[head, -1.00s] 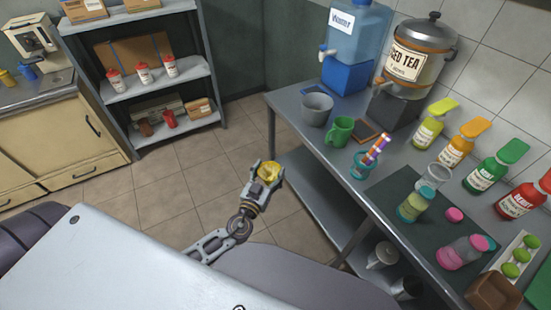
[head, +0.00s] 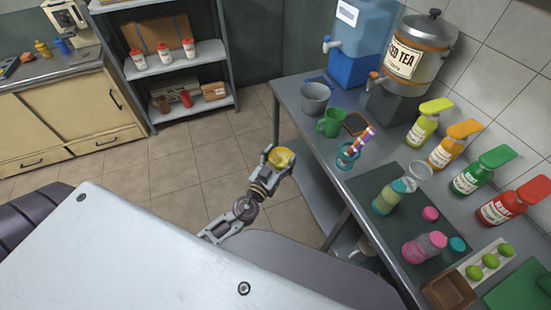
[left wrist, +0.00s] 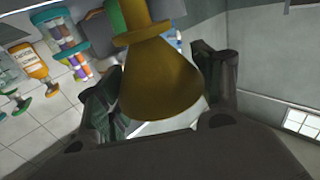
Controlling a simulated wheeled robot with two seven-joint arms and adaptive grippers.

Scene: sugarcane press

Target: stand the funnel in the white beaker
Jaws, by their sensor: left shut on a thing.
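The yellow funnel (head: 282,157) is in my left gripper (head: 279,164), which is shut on it in the air over the floor, left of the table. In the left wrist view, the funnel (left wrist: 160,80) sits between the fingers (left wrist: 165,90), its wide end nearer the camera. I cannot tell for sure which is the white beaker. The funnel is apart from both. My right gripper is not in view.
A green mug (head: 332,122) stands close beside the grey-white cup. Behind them are a blue water dispenser (head: 358,45) and an iced tea urn (head: 408,50). Several coloured bottles line the table's right. The table's left edge (head: 308,160) lies right of my gripper.

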